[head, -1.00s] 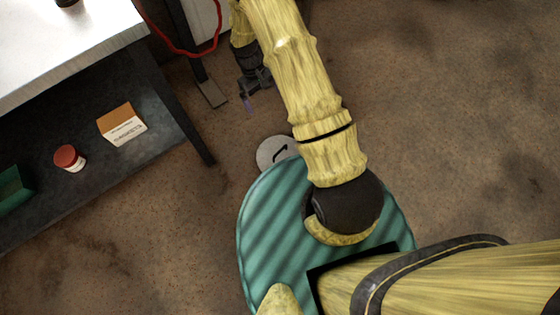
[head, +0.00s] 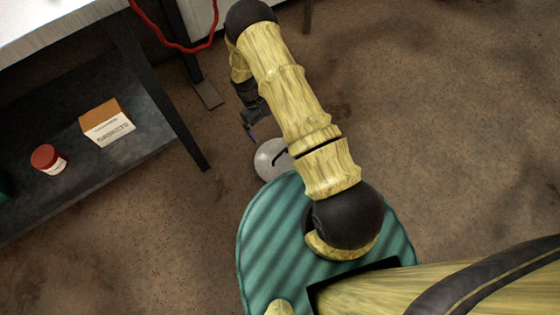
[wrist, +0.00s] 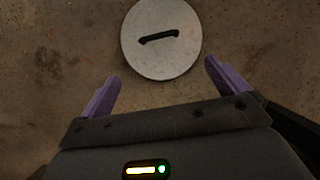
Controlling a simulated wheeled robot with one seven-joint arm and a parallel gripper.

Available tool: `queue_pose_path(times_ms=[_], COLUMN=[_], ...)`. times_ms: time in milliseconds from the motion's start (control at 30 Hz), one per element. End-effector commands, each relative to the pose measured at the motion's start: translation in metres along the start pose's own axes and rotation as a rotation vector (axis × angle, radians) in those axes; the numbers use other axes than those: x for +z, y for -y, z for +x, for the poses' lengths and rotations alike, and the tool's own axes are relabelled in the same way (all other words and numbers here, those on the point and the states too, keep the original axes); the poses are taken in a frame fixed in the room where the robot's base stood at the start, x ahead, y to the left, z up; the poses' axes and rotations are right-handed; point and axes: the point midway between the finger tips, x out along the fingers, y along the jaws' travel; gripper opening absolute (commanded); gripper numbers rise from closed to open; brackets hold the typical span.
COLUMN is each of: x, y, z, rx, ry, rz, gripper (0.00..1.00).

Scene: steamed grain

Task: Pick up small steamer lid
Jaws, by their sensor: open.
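The small steamer lid is a round pale grey disc (wrist: 161,58) with a dark bar handle across its middle. In the wrist view it lies ahead of my fingertips, centred slightly left, apart from them. In the head view the lid (head: 272,160) is on the brown floor by the edge of my teal base, partly covered by my arm. My gripper (wrist: 165,80) has two purple fingers spread wide, with nothing between them. In the head view my gripper (head: 249,130) is just above and left of the lid in the picture.
A table with a white top (head: 45,25) and a dark lower shelf (head: 60,195) stands at left. The shelf holds an orange and white box (head: 107,125) and a red-capped jar (head: 48,159). A red cable (head: 170,42) hangs at the top. Floor at right is clear.

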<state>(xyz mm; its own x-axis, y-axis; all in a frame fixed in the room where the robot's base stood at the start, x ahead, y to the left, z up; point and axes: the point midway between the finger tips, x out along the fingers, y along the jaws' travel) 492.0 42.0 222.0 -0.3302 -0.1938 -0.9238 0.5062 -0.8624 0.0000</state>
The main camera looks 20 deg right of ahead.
Motion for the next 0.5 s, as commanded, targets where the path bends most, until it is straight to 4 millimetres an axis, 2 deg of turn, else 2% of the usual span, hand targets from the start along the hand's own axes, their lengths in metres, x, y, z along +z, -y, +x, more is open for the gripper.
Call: queue_pose_path(times_ms=[33, 100, 500], x=[-0.001, -0.001, -0.001], y=[0.0, 0.0, 0.0], z=[0.014, 0.027, 0.097], rx=[-0.001, -0.001, -0.001], ry=[0.003, 0.003, 0.003], rz=[0.0, 0.001, 0.001], gripper=[1.0, 1.0, 1.0])
